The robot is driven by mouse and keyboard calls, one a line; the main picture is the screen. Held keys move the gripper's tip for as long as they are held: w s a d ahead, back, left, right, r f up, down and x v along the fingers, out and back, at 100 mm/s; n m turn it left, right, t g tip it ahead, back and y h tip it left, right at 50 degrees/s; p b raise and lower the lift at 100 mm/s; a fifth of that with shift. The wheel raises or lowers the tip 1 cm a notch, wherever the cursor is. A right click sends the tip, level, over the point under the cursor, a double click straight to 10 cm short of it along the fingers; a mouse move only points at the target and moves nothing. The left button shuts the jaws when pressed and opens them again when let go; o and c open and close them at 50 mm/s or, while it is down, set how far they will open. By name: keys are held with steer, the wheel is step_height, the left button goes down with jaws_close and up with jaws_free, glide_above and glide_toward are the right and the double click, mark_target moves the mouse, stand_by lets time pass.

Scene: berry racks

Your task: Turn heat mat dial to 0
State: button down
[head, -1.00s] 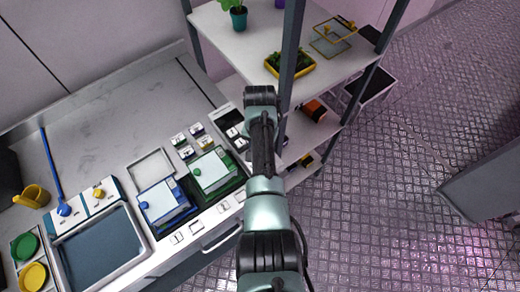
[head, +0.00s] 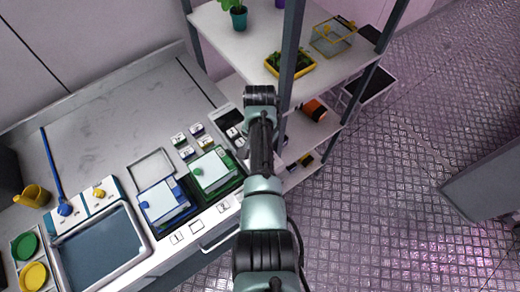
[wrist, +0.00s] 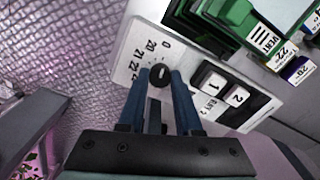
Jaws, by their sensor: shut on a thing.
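The heat mat dial (wrist: 160,75) is a small round black knob with a pale mark, on a white control panel (wrist: 138,42). Printed numbers, including 0, 20, 21 and 22, curve around its upper left; the 0 lies just above the knob. I cannot tell exactly which number the mark points to. My gripper (wrist: 161,80) is shut on the dial, with one blue finger on each side of it. In the head view my arm hides the dial, and my gripper's fingers are not clear there.
Two switches marked 1 and 2 (wrist: 223,88) sit right of the dial. Green labelled boxes (wrist: 235,20) stand beyond the panel. In the head view, a shelf rack (head: 290,60) rises close beside my arm. A blue-framed tray (head: 100,250) lies left.

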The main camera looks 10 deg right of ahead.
steer(key=c, duration=0.6)
jaws_free()
steer(key=shift+r, duration=0.1)
step_height(320, 180, up, 13)
steer(key=b, duration=0.1)
